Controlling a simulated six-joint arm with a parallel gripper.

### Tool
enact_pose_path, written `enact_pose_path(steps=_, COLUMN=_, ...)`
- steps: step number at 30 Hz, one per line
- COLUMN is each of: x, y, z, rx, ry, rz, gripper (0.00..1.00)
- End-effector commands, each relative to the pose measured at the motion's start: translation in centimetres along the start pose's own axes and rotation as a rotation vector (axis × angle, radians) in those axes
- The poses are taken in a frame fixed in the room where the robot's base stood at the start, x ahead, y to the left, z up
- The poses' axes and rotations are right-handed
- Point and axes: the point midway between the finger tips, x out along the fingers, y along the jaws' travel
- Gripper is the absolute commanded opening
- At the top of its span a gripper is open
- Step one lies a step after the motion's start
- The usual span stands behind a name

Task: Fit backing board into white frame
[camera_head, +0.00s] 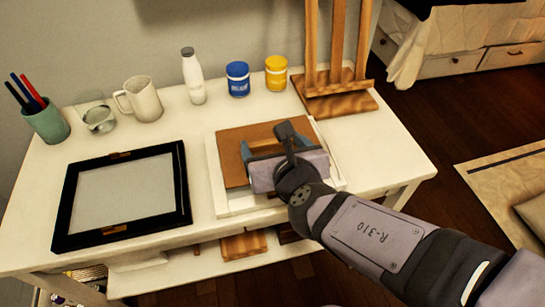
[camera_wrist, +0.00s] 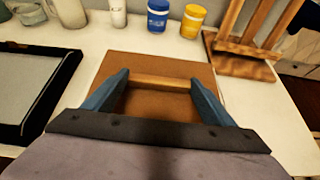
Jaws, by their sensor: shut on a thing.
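The brown backing board (camera_head: 233,151) is at the white frame (camera_head: 220,193) on the table. It covers much of the frame's opening and its far edge overlaps the frame's far rim in the head view. I cannot tell whether it is seated or held just above. My gripper (camera_head: 272,148) is over the board, its blue fingers shut on the light wooden bar across the board's top. The bar (camera_wrist: 160,82) and the board (camera_wrist: 155,106) also show in the wrist view. My gripper and arm hide the frame's right part.
A black frame (camera_head: 180,200) with a pale panel lies to the left. Behind stand a cup of pens (camera_head: 48,125), a glass (camera_head: 99,120), a mug (camera_head: 143,100), a white bottle (camera_head: 193,78), blue (camera_head: 237,80) and yellow (camera_head: 276,74) jars, and a wooden easel (camera_head: 335,103).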

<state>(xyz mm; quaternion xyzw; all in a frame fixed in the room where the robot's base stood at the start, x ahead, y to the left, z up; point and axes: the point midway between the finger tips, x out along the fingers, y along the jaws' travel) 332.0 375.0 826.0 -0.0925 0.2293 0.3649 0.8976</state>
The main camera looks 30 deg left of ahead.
Motion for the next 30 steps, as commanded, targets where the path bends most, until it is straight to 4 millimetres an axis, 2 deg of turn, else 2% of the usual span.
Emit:
enact_pose_path(steps=9, x=1.6, y=0.0, z=-3.0, rx=-0.002, ry=0.0, rz=-0.001, gripper=0.54)
enact_pose_path(steps=25, x=1.9, y=0.0, z=-3.5, rx=0.0, ry=-0.001, rz=0.0, gripper=0.54)
enact_pose_path(steps=26, x=1.9, y=0.0, z=-3.6, rx=0.0, ry=0.0, rz=0.0, gripper=0.8)
enact_pose_path(steps=27, x=1.9, y=0.0, z=-3.5, rx=0.0, ry=0.0, rz=0.0, gripper=0.9)
enact_pose_path(steps=28, x=1.9, y=0.0, z=-3.5, rx=0.0, ry=0.0, rz=0.0, gripper=0.96)
enact_pose_path(steps=30, x=1.9, y=0.0, z=-3.5, rx=0.0, ry=0.0, rz=0.0, gripper=0.96)
